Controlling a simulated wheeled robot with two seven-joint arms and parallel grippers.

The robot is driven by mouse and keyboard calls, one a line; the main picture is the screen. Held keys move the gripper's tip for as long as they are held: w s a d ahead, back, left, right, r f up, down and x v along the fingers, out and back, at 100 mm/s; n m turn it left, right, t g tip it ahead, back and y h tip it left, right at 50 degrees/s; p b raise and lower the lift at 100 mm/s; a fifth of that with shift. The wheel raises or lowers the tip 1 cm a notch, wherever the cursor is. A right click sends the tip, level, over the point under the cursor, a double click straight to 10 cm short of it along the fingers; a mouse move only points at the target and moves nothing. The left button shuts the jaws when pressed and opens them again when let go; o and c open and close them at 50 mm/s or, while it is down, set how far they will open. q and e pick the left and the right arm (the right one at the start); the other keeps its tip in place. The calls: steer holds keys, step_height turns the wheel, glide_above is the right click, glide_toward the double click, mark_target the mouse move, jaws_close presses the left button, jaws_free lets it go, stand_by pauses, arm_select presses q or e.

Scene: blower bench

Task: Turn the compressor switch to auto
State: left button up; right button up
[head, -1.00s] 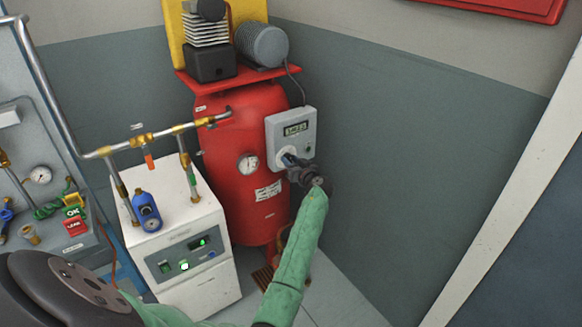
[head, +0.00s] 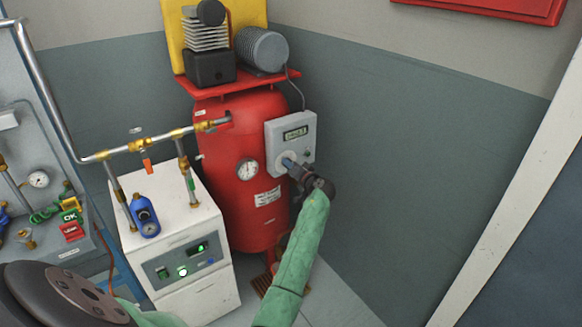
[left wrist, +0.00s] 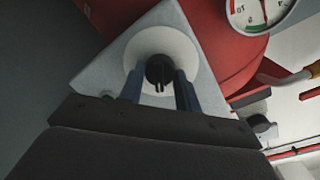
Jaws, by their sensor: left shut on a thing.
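The compressor switch is a dark round knob (left wrist: 159,70) on a white disc (left wrist: 178,47), low on the grey control box (head: 306,131) of the red compressor (head: 222,165). My left gripper (head: 289,163) reaches the box from the lower right in the head view. In the left wrist view its two blue fingers (left wrist: 161,84) stand on either side of the knob, shut on it. The gripper covers most of the knob in the head view. The switch markings and its exact setting cannot be read. My right gripper is not in view.
A pressure gauge (head: 247,169) sits on the tank left of the box. A white dryer unit (head: 170,238) with pipes (head: 110,152) above it stands to the left. Grey wall and open floor lie to the right.

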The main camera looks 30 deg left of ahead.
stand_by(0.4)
arm_select(q)
steer(key=o, duration=1)
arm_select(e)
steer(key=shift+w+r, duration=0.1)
arm_select(q)
steer(key=b+v, duration=0.1)
steer(key=v, duration=0.7)
steer(key=shift+f+b, duration=0.1)
steer(key=shift+b, duration=0.25)
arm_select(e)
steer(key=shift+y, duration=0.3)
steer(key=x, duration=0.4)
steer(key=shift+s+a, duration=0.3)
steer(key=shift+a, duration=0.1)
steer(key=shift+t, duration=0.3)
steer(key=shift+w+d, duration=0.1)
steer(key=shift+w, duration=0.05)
